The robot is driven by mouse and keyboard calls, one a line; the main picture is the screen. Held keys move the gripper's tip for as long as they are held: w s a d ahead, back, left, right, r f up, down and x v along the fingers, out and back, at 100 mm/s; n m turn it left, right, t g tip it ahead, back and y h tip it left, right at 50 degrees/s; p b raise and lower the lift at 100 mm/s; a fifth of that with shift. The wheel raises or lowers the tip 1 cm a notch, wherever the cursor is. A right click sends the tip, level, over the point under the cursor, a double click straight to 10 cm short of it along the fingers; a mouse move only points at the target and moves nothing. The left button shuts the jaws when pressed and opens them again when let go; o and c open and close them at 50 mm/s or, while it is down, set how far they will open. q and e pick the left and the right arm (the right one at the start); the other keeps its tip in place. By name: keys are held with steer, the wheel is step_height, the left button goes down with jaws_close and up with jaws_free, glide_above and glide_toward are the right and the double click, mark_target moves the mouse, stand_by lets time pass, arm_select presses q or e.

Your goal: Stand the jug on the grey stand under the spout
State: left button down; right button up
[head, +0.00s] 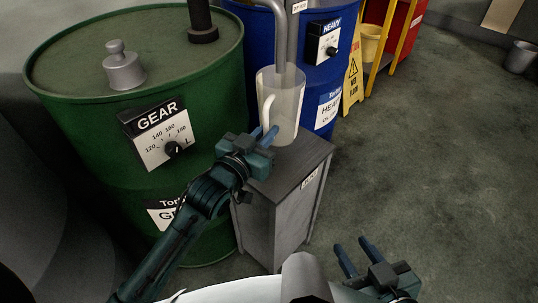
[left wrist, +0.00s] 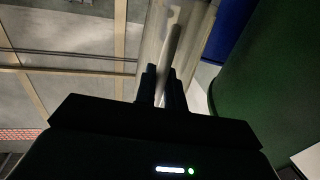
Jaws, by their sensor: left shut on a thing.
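The translucent jug (head: 287,105) is upright at the grey stand (head: 292,165), over the rear part of its top; I cannot tell whether its base touches the top. The grey spout pipe (head: 283,40) comes down from above into the jug's mouth. My left gripper (head: 268,133) is shut on the jug's handle (head: 268,112), on the jug's near left side. In the left wrist view the fingers (left wrist: 161,88) close around the handle, with the jug's wall (left wrist: 152,48) beyond. My right gripper (head: 357,254) is open and empty, low at the front right, apart from the stand.
A green drum (head: 90,85) marked GEAR stands left of the stand, and a blue drum (head: 262,40) marked HEAVY stands behind it. A yellow floor sign (head: 352,88) and a red cabinet (head: 402,30) are further back. The floor (head: 440,150) to the right is clear.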

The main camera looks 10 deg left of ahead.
mark_target(276, 142)
arm_select(q)
step_height(276, 142, down, 3)
steer(key=shift+r+b, duration=0.1)
steer(key=shift+b, duration=0.2)
step_height(276, 142, down, 3)
steer(key=shift+f+b, duration=0.2)
steer(key=shift+b, duration=0.4)
steer(key=shift+r, duration=0.1)
arm_select(e)
steer(key=shift+w+a+f+n+t, duration=0.3)
steer(key=shift+w+f, duration=0.1)
steer(key=shift+f, duration=0.25)
arm_select(q)
steer(key=c, duration=1.5)
jaws_free()
